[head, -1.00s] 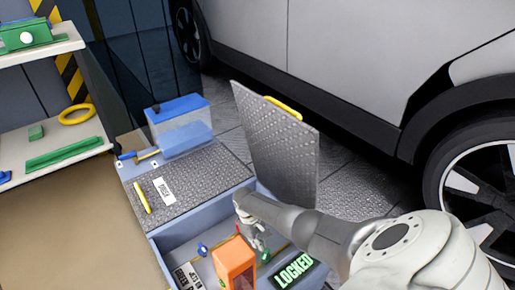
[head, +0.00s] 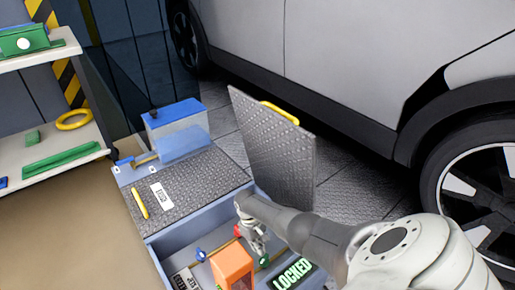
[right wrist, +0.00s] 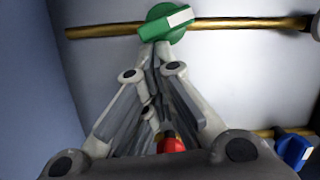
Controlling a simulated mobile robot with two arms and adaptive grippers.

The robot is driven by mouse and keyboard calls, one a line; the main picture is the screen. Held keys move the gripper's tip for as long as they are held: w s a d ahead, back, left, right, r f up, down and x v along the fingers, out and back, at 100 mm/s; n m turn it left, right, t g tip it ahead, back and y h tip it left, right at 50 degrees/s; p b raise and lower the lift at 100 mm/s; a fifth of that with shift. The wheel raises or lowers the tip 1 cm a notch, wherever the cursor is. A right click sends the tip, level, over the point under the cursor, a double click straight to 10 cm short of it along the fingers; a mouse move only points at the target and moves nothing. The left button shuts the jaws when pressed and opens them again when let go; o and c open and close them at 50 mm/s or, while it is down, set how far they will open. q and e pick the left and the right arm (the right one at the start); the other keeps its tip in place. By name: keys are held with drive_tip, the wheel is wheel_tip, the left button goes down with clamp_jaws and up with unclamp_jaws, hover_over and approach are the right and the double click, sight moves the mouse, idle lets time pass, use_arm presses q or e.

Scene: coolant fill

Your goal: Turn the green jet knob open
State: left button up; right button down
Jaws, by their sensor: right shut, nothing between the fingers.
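The green knob (right wrist: 165,22) with a white bar sits on a brass pipe at the top of the right wrist view. In the head view it is a small green spot (head: 264,261) in the open bay. My right gripper (right wrist: 155,48) is shut and empty, its fingertips at the lower edge of the green knob; I cannot tell whether they touch it. In the head view the right gripper (head: 259,246) reaches down into the bay, partly hidden by its own wrist. My left gripper is not in view.
A blue knob (right wrist: 292,150) and a red part (right wrist: 171,145) are close by. The orange box (head: 232,268) and a LOCKED sign (head: 293,272) flank the gripper in the bay. A raised tread-plate lid (head: 272,140) stands behind it, with a car beyond.

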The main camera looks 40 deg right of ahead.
drive_tip(key=shift+s+d+m, duration=0.15)
drive_tip(key=shift+d+m, duration=0.2)
drive_tip(key=shift+m, duration=0.65)
idle(2.8)
